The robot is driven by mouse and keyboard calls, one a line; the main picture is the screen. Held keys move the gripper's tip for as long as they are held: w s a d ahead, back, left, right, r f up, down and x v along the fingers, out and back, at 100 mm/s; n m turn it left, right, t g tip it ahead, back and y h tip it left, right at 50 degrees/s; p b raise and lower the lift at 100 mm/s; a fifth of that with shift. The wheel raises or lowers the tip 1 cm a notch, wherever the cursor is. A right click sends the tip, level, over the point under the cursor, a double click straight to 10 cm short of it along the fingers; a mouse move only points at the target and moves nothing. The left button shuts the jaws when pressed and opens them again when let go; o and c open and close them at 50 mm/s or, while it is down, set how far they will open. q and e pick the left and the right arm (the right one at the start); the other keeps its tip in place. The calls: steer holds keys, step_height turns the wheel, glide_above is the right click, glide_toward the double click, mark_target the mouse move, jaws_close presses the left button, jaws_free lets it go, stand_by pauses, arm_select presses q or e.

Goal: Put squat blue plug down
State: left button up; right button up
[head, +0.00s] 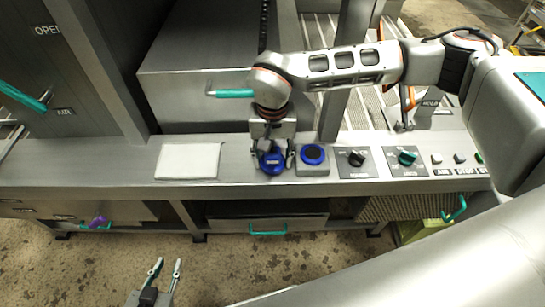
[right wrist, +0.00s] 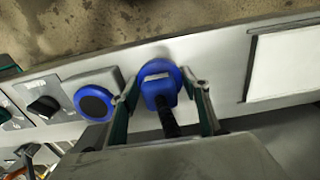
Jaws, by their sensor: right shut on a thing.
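The squat blue plug (head: 271,162) is between the fingers of my right gripper (head: 276,157) in the head view, at the grey console's front strip. In the right wrist view the plug (right wrist: 159,84) shows its round blue head and a dark cable or stem, with a finger of my right gripper (right wrist: 165,105) on each side. The plug is over or on the strip; I cannot tell if it touches. My left gripper (head: 165,272) is open and empty, low in the head view, away from the console.
A blue round socket (head: 313,154) on a grey block is close to the right of the plug. A white blank plate (head: 188,161) lies to its left. A black knob (head: 356,157) and a teal knob (head: 407,157) are farther right. A teal drawer handle (head: 235,93) is behind.

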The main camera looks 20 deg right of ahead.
mark_target(273, 151)
steer(key=shift+f, duration=0.15)
steer(key=o, duration=1.2)
steer(key=shift+r, duration=0.4)
step_height(273, 151, up, 12)
steer(key=shift+f+b, duration=0.2)
steer(key=shift+b, duration=0.1)
